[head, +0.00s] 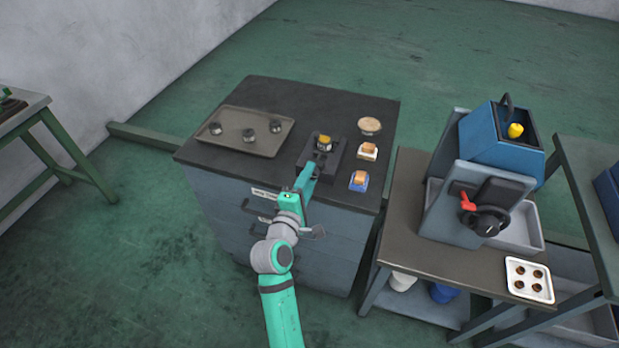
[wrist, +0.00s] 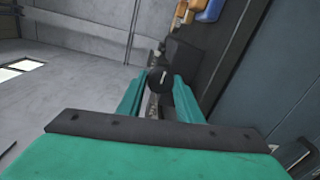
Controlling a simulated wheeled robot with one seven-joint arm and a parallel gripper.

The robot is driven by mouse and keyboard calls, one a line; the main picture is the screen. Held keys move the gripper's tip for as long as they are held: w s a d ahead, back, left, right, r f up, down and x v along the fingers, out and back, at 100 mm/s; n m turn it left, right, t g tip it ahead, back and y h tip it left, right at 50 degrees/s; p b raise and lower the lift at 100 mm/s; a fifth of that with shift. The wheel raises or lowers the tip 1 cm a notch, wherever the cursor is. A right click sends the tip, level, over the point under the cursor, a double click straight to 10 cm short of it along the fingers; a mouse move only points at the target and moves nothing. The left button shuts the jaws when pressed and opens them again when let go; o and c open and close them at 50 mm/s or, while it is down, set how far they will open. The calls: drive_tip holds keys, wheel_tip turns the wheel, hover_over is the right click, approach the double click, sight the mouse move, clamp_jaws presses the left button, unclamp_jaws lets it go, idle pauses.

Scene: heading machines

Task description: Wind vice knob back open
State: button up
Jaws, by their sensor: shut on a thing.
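The small dark vice (head: 333,152) stands on the cabinet top in the head view, with a yellow-topped dark piece (head: 324,142) at its far end. My gripper (head: 311,168) reaches it from the front side. In the wrist view the round black vice knob (wrist: 159,78), with a pale line on its face, sits between the two teal fingers of my gripper (wrist: 159,86). The fingers are shut on the knob. In the head view the gripper mostly hides the knob.
A tray (head: 276,152) with several dark round parts lies left of the vice on the cabinet (head: 318,88). A round wooden disc (head: 370,125) and two small brushes, white (head: 368,153) and blue (head: 358,186), lie right. A blue-grey machine (head: 455,200) stands farther right.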

idle(0.3)
drive_tip(key=o, duration=1)
drive_tip(key=shift+o, duration=0.2)
drive_tip(key=v, duration=1.1)
drive_tip(key=s+f+m+g+y, duration=0.1)
drive_tip(key=s+f+m+y, duration=0.4)
drive_tip(key=s+f, duration=0.95)
drive_tip(key=s+d+r+m, duration=0.2)
drive_tip(key=s+m, duration=0.3)
drive_tip(key=s, duration=0.5)
drive_tip(key=s+d+r+m, duration=0.2)
drive_tip(key=s+m, duration=0.4)
drive_tip(key=s, duration=0.5)
